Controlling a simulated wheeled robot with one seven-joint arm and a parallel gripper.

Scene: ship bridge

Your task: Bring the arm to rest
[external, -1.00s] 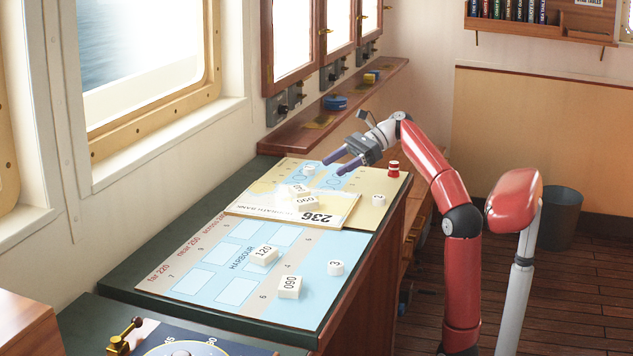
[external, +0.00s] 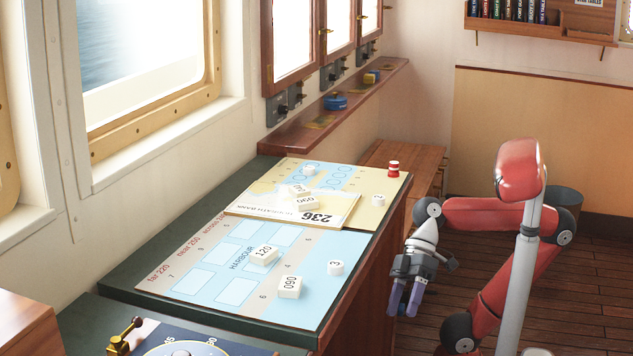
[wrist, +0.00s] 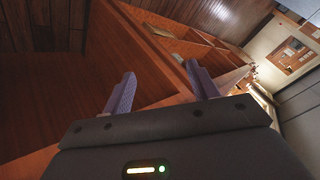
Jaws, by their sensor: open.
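My gripper (external: 404,303) hangs low beside the right side of the chart table (external: 130,280), pointing down, with my arm folded back toward my column. In the wrist view my gripper (wrist: 158,92) shows its two purple fingers spread apart with nothing between them. Brown wood, likely the table's side or a floor-level surface, lies beyond the fingers. The fingers look apart from everything around them.
A wooden bench (external: 405,160) stands behind.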

